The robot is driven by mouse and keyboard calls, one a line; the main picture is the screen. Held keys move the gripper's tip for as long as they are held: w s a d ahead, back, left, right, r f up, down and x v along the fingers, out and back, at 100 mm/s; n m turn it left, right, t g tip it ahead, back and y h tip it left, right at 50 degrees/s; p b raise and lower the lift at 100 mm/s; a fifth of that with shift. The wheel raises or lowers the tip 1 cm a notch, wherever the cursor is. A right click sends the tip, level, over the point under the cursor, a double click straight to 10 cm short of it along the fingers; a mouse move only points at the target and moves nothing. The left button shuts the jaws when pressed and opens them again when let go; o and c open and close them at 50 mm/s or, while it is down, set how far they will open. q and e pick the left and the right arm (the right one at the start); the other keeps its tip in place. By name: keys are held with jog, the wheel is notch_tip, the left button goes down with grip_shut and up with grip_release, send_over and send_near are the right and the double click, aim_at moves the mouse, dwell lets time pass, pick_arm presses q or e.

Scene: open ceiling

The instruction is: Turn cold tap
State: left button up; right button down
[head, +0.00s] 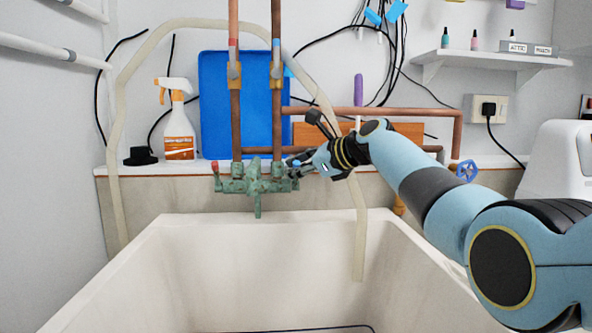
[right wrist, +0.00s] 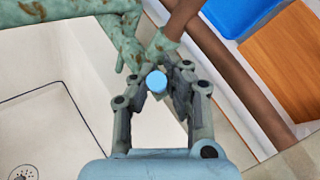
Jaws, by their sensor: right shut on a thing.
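The green, weathered tap body (head: 255,184) is fixed to the wall above the sink, under two copper pipes. Its red-capped hot handle (head: 215,167) is at the left end. In the right wrist view the blue-capped cold tap handle (right wrist: 156,81) sits between the fingers of my right gripper (right wrist: 160,88). My right gripper (head: 291,169) reaches the tap's right end in the head view and is shut on the cold handle, hiding much of it. My left gripper is in neither view.
The large white sink (head: 270,225) lies below the tap. A spray bottle (head: 178,120) and a blue board (head: 215,105) stand on the ledge behind. A beige hose (head: 360,230) hangs into the sink right of the tap. A blue valve wheel (head: 466,169) is farther right.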

jog(key=shift+f, duration=0.1)
jog(key=shift+s+a+f+n+t, duration=0.1)
jog(key=shift+s+f+n+t, duration=0.25)
jog(key=shift+t, duration=0.25)
jog(key=b, duration=0.1)
jog(key=f+n+t+y+b, duration=0.1)
jog(key=shift+s+f+b, duration=0.2)
jog(key=shift+s+b, duration=0.1)
jog(key=shift+b, duration=0.05)
jog(key=shift+s+r+n+t+b, duration=0.15)
jog(key=shift+n+t+b, duration=0.1)
jog(key=shift+t+b, duration=0.05)
jog(key=c, duration=1.3)
grip_release()
jog(key=shift+r, duration=0.15)
jog(key=shift+c, duration=0.2)
jog(key=shift+r, duration=0.1)
